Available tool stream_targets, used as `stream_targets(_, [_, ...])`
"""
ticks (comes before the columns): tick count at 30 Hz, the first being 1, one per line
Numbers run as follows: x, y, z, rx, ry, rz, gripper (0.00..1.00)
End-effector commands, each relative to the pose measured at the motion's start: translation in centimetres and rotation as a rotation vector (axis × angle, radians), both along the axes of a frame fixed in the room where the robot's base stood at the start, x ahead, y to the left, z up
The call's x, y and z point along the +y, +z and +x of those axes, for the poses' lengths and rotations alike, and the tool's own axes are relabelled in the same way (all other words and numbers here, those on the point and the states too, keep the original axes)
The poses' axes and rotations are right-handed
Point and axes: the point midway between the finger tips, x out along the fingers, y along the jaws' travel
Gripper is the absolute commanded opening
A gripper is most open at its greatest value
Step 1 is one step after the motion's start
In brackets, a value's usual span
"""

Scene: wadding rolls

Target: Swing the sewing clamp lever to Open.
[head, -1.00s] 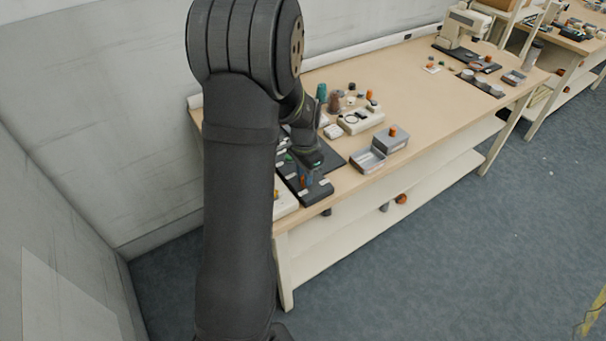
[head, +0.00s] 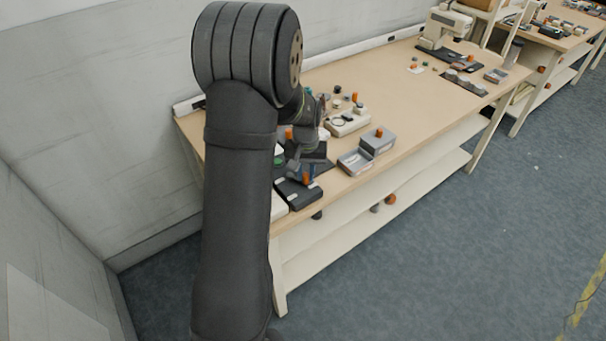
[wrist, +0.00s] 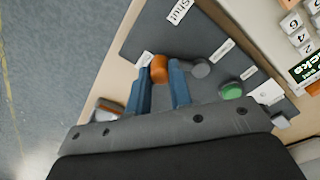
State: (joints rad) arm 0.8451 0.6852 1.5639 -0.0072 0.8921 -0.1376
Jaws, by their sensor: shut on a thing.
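The clamp lever's orange knob (wrist: 159,68) sits between the blue fingers of my gripper (wrist: 161,78) in the wrist view. The fingers are shut on it. The knob stands over a dark panel (wrist: 190,35) with several white labels; one, near the top, reads "Shut" (wrist: 180,11). The other labels are too small or turned to read. The lever's arm is mostly hidden by the fingers. In the head view, my gripper (head: 311,172) is low over the dark panel (head: 298,194) at the bench's near end, with the orange knob (head: 309,181) just visible.
A grey round part (wrist: 200,68) stands right beside the right finger, and a green button (wrist: 231,90) lies farther right. A keypad device (wrist: 300,40) is at the upper right. The bench edge is close at the left in the wrist view.

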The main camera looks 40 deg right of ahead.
Motion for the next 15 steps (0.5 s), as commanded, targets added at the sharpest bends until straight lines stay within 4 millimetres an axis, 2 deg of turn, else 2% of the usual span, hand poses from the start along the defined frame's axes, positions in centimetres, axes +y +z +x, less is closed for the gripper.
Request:
stream_targets(6, [-0.52, -0.01, 0.21, 0.0, 0.093, -0.001, 0.0])
stream_targets(15, [-0.75, 0.02, 0.34, 0.0, 0.139, -0.002, 0.0])
